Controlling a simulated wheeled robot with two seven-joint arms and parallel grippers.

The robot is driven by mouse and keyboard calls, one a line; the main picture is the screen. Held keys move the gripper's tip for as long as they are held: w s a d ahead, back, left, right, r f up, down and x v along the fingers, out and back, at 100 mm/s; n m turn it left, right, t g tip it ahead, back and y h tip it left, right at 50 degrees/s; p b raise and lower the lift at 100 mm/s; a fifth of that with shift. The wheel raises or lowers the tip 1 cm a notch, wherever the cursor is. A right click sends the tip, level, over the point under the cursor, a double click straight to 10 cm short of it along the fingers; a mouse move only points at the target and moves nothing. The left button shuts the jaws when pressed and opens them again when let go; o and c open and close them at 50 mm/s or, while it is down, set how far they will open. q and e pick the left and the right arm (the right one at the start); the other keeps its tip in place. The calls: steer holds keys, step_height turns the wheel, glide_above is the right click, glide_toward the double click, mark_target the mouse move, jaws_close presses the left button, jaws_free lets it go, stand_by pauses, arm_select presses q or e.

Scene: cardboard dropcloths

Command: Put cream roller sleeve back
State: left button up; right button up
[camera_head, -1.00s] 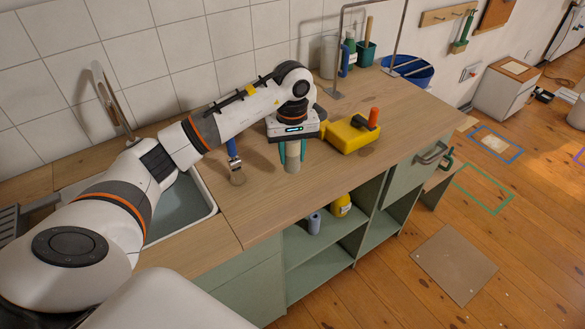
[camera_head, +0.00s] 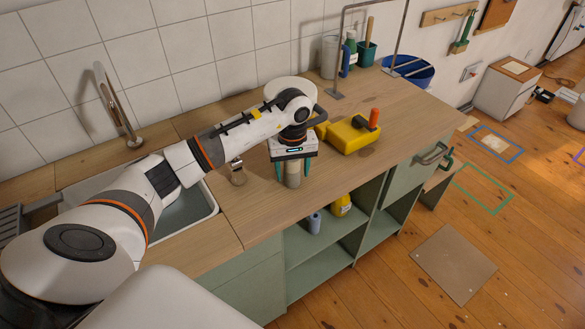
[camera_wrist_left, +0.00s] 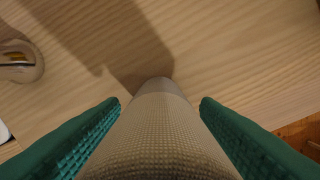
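The cream roller sleeve (camera_head: 293,176) is upright between the green fingers of my left gripper (camera_head: 292,169), over the front part of the wooden counter. In the left wrist view the cream sleeve (camera_wrist_left: 160,140) has a woven texture and points away between the two fingers (camera_wrist_left: 160,106). Its far end is close to the counter, with a shadow beside it. I cannot tell whether it touches the wood. My right gripper is not in view.
A yellow box-like item (camera_head: 350,136) with an orange-red handle lies right of my left gripper. A brush (camera_head: 237,174) stands to the left, partly hidden by my arm. The sink (camera_head: 180,214) is further left. The shelf below holds a bluish roll (camera_head: 314,222) and a yellow bottle (camera_head: 342,205).

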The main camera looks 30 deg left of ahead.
arm_select(q)
steer(key=shift+r+p, duration=0.3)
steer(key=shift+w+r+b, duration=0.1)
steer(key=shift+r+b, duration=0.2)
steer(key=shift+r, duration=0.05)
step_height(320, 180, up, 11)
steer(key=b, duration=0.2)
steer(key=shift+d, duration=0.1)
